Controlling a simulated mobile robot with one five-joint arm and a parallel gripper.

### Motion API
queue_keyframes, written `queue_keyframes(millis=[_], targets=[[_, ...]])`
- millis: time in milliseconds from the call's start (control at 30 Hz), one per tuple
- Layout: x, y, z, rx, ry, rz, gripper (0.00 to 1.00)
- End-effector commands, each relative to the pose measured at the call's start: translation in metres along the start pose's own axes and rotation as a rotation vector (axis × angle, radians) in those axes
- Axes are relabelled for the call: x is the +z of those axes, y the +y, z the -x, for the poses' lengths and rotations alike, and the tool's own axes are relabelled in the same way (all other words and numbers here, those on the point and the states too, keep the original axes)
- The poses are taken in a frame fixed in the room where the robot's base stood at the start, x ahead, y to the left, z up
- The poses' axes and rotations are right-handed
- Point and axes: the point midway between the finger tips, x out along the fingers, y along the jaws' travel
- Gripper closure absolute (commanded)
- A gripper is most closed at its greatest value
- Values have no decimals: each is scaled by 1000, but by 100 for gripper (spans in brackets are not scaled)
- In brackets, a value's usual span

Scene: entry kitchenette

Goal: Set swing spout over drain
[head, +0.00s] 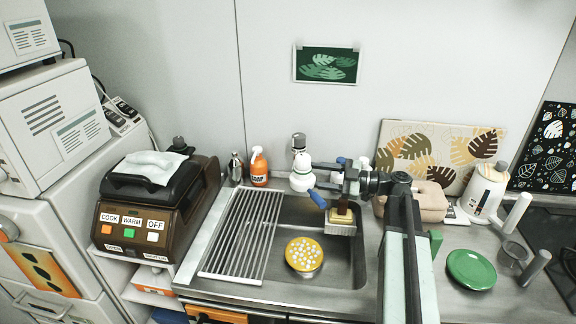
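A round yellow piece with white dots (304,254) sits in the sink basin (345,272), where the drain would be; no bare drain opening shows. My gripper (328,176) is at the basin's back edge, right of the white fixture. My arm hides part of that area.
A metal rack (240,235) covers the sink's left side. An orange soap bottle (259,168) stands behind it. A brown-yellow block (341,218) is at the basin's back right. A green plate (471,269) and white kettle (484,192) stand right. A cooker (150,215) is left.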

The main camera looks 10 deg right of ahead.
Motion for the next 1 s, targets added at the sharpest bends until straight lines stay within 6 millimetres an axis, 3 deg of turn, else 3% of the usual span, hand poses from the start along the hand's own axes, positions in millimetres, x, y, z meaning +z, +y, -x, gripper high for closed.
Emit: queue_keyframes(millis=[233,633,967,1000], targets=[[-3,0,-7,-2,10,21,56],[-4,-1,-75,-8,12,19,56],[-4,-1,-83,-7,11,18,56],[-4,-1,-83,-7,11,18,61]])
